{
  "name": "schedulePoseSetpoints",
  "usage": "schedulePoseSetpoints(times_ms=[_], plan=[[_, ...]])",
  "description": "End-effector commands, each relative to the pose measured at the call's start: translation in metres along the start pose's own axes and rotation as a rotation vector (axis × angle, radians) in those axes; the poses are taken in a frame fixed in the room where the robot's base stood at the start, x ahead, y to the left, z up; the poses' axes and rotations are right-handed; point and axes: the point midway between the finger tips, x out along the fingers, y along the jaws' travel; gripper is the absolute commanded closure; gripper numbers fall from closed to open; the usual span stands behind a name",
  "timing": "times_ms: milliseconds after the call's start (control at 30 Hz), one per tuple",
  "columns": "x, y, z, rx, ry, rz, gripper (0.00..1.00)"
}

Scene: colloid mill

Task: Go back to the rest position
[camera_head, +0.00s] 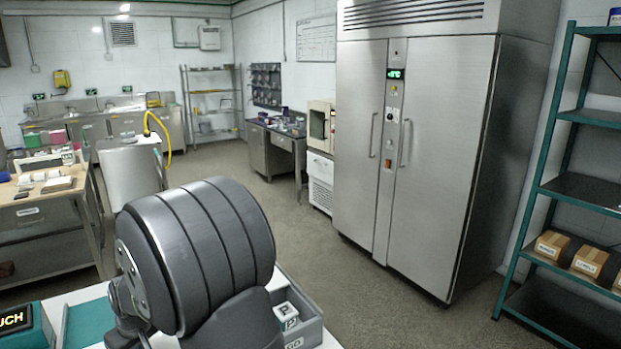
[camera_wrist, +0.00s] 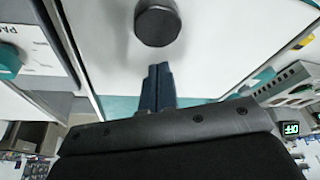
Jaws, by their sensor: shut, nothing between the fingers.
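My gripper (camera_wrist: 158,85) shows in the wrist view with its two dark fingers together and nothing between them. Its fingertips point at a white surface (camera_wrist: 105,45) with a teal edge. A round black knob-like part (camera_wrist: 157,24) appears just beyond the fingertips; I cannot tell the distance between them, but no contact shows. In the head view, my dark grey arm link fills the lower middle and hides much of the bench; my gripper's fingers are not visible there.
In the wrist view, a panel with a teal button (camera_wrist: 8,62) is at left and an "OFF" display (camera_wrist: 291,128) at right. In the head view, a grey tray (camera_head: 311,328) holds white blocks (camera_head: 286,313). A teal-and-black box (camera_head: 22,325) is at lower left. Open floor (camera_head: 300,240) lies beyond.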

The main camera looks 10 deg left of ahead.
Motion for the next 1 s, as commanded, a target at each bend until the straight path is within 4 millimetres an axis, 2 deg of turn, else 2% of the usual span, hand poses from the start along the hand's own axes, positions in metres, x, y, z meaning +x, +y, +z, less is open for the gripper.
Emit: schedulePoseSetpoints(times_ms=[300,700,933,967,1000], plan=[[0.018,0.027,-0.049,0.002,0.001,0.000,1.00],[0.037,0.057,-0.105,0.000,0.003,0.001,1.00],[0.048,0.055,-0.138,-0.001,0.002,0.000,1.00],[0.045,0.056,-0.142,-0.001,0.005,0.000,1.00],[0.033,0.056,-0.143,0.000,0.006,0.001,1.00]])
